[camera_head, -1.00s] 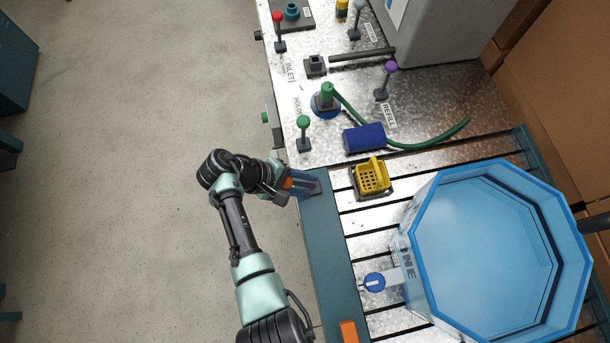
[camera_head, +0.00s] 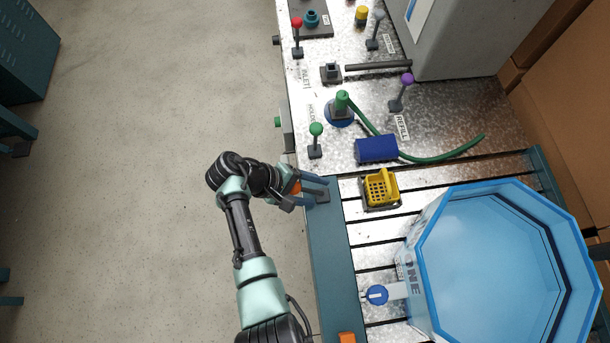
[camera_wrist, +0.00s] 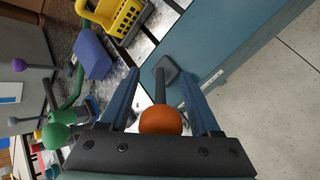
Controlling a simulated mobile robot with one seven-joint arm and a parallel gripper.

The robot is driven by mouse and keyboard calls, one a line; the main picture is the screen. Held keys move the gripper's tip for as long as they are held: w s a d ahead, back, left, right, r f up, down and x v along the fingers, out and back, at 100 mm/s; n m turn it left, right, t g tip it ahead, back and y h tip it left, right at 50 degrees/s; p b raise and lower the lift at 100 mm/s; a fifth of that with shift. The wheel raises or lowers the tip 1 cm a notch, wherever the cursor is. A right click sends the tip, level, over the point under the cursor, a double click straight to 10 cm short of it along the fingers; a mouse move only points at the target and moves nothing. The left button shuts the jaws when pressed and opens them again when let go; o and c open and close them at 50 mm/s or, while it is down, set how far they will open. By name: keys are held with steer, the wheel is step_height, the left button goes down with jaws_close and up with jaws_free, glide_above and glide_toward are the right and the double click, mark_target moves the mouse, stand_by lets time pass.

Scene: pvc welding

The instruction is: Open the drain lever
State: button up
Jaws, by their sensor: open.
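A lever with an orange ball knob (camera_wrist: 161,120) stands between my jaws in the wrist view. Its dark stem runs to a small dark base (camera_wrist: 167,70) on the teal frame edge. My gripper (camera_wrist: 160,72) is open, with one blue finger on each side of the stem and a gap on both sides. In the head view my gripper (camera_head: 320,193) is at the left edge of the workbench, and the orange knob (camera_head: 296,187) shows partly between the fingers. I can read no label for this lever.
Levers with green (camera_head: 316,129), red (camera_head: 297,23) and purple (camera_head: 407,79) knobs stand on the bench. A yellow basket (camera_head: 381,187), blue block (camera_head: 376,150) and large blue octagonal tank (camera_head: 490,270) are to the right. Open floor lies left.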

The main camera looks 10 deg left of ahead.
steer(key=v, duration=1.3)
